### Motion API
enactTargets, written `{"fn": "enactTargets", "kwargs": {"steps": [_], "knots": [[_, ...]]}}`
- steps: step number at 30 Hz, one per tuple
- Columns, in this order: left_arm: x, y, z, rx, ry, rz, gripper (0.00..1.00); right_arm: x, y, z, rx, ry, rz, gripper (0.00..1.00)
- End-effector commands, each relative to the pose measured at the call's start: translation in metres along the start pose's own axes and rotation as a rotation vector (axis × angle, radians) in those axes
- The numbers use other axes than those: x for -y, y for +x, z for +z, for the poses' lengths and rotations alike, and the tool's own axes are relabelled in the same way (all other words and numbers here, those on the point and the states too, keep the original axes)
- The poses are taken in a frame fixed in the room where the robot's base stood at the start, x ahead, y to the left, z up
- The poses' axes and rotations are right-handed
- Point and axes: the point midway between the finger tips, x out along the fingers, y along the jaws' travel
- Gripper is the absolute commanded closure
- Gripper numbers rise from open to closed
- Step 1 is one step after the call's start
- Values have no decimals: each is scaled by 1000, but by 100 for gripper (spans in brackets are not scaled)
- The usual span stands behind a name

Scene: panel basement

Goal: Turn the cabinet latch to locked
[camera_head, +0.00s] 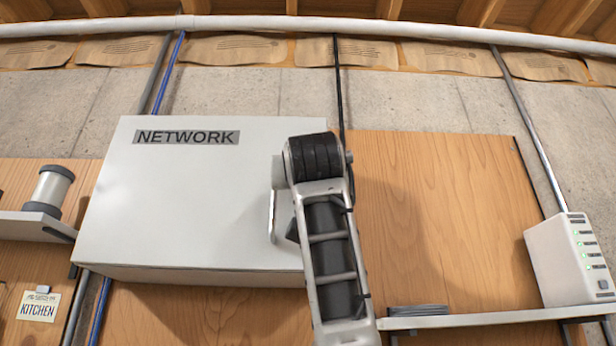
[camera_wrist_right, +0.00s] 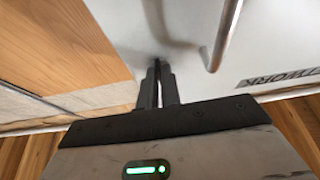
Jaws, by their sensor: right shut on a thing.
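The white cabinet (camera_head: 190,200) with a NETWORK label (camera_head: 187,137) hangs on the wall, its door closed. A bent metal handle (camera_head: 272,215) stands off the door near its right edge and also shows in the right wrist view (camera_wrist_right: 226,35). My right arm covers the cabinet's right edge in the head view and hides its gripper there. In the right wrist view my right gripper (camera_wrist_right: 159,74) has its fingers close together at the door, beside the handle, shut on the latch. The latch is almost wholly hidden by the fingers, so its angle cannot be told. My left gripper is not in view.
A white box with green lights (camera_head: 570,258) stands on a shelf (camera_head: 470,318) at the right. Another shelf (camera_head: 30,226) with a grey-and-white cylinder (camera_head: 52,190) is at the left. A KITCHEN tag (camera_head: 38,305) hangs below it. Bare wooden panel (camera_head: 440,220) lies right of the cabinet.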

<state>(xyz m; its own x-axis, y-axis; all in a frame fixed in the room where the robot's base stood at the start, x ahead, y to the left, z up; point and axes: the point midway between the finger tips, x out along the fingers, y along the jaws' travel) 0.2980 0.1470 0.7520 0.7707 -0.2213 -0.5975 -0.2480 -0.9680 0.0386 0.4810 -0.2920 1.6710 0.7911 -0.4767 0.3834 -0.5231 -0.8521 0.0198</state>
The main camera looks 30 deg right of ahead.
Motion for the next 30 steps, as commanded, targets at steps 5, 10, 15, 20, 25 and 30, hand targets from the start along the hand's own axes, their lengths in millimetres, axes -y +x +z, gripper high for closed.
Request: {"fn": "enactTargets", "kwargs": {"steps": [5,10,15,20,25,30], "knots": [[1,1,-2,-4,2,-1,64,0,0,1,4,27,11,100],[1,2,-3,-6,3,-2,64,1,0,1,4,34,14,100],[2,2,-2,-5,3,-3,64,0,0,1,4,34,13,100],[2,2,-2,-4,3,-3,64,0,0,1,3,34,13,75],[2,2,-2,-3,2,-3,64,0,0,1,2,33,13,73],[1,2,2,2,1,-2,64,0,-2,1,1,33,13,73]]}}
